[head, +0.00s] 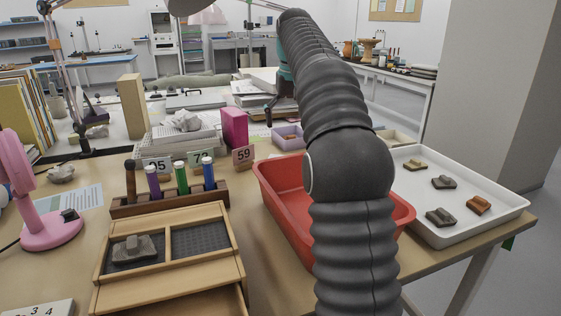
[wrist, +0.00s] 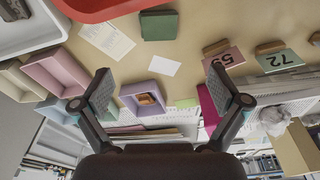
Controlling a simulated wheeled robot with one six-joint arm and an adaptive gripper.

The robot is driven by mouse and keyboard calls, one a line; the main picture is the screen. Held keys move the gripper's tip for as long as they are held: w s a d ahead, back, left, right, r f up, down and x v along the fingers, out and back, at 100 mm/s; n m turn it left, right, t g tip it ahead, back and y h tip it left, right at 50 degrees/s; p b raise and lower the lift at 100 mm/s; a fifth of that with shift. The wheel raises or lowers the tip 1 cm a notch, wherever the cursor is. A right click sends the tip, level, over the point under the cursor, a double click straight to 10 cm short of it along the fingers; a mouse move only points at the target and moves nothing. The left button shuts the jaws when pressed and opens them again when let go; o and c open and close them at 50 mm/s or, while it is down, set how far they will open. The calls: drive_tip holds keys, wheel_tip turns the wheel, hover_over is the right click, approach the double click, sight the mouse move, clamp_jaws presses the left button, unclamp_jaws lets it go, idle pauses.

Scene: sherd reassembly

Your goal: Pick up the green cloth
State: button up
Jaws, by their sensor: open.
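The green cloth (wrist: 158,25), a dark green folded square, lies flat on the table in the wrist view, close to the red tray. In the head view I cannot make it out; my arm covers that part of the table. My gripper (wrist: 168,92) is open, its two fingers wide apart with nothing between them. The cloth is apart from the fingers, beyond their tips toward the top of the wrist view. In the head view my gripper (head: 281,92) shows only partly behind my arm.
A red tray (head: 268,190) and a white tray (head: 480,222) with several sherds flank my arm. A lilac box (wrist: 158,112), a white card (wrist: 165,66) and numbered cards (wrist: 225,60) lie near the cloth. A wooden sorting box (head: 200,219) stands at the front left.

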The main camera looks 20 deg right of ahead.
drive_tip(key=f, duration=0.3)
drive_tip(key=w+f, duration=0.1)
drive_tip(key=f, duration=0.1)
drive_tip(key=f+b, duration=0.1)
drive_tip(key=f, duration=0.2)
drive_tip(key=shift+w+d+f, duration=0.15)
drive_tip(key=shift+w+f, duration=0.15)
drive_tip(key=shift+w, duration=0.05)
wheel_tip(320, 180, down, 4)
drive_tip(key=shift+s+d+f+b, duration=0.1)
drive_tip(key=shift+b, duration=0.45)
drive_tip(key=shift+f, duration=0.5)
drive_tip(key=c, duration=1.1)
